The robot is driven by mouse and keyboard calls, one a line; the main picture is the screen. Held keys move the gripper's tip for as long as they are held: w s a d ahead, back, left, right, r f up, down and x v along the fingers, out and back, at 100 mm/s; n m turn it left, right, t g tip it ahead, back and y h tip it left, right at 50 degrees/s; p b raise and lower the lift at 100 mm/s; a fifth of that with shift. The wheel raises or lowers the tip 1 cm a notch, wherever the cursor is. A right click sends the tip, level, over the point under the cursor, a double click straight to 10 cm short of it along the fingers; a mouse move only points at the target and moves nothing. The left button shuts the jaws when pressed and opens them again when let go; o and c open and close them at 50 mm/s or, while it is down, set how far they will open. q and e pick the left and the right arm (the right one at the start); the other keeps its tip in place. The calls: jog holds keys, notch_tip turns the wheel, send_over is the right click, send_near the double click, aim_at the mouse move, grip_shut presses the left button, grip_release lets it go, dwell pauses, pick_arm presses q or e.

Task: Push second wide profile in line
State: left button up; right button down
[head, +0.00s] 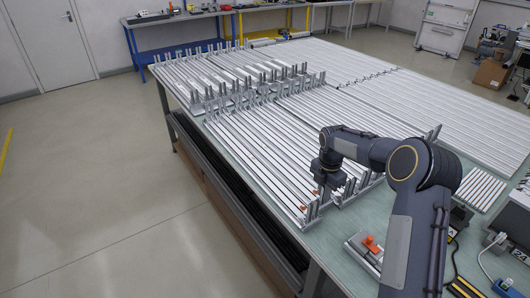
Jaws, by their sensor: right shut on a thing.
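Long pale aluminium profiles (258,158) lie side by side on the large work table, with upright metal brackets at their ends. I cannot tell which one is the second wide profile. My right arm comes in from the lower right, and my right gripper (322,188) points down at the near end of the front group of profiles. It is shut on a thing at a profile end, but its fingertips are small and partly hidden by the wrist. Small orange parts show at the near profile ends (303,208). My left gripper is not in view.
A metal fixture with an orange knob (370,243) stands on the table near my right arm. Short striped profiles (480,188) and tools with cables lie at the right. The table's left edge drops to a dark shelf (235,198); the floor at left is clear.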

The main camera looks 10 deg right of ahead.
jog(key=shift+s+d+b, duration=0.25)
jog(key=shift+s+d, duration=0.05)
jog(key=shift+s, duration=0.4)
jog(key=shift+s+d+b, duration=0.25)
jog(key=shift+s, duration=0.4)
dwell(0.5)
dwell(0.6)
jog(key=c, duration=1.4)
grip_release()
jog(key=shift+o, duration=0.2)
notch_tip(320, 180, up, 8)
jog(key=b, duration=0.1)
jog(key=s+a+r+m+t+y, duration=0.1)
jog(key=s+a+r+m+t, duration=0.15)
jog(key=s+r+m, duration=0.6)
jog(key=s+a+f+m+t+y, duration=0.1)
jog(key=s+a+f+m, duration=0.1)
jog(key=s+a+m, duration=0.3)
jog(key=s+a+f+m+t+y, duration=0.1)
jog(key=s+a+m, duration=0.4)
jog(key=s+m, duration=0.5)
jog(key=s+f+t, duration=0.1)
jog(key=s, duration=0.7)
jog(key=shift+s+m+y, duration=0.35)
jog(key=shift+y, duration=0.05)
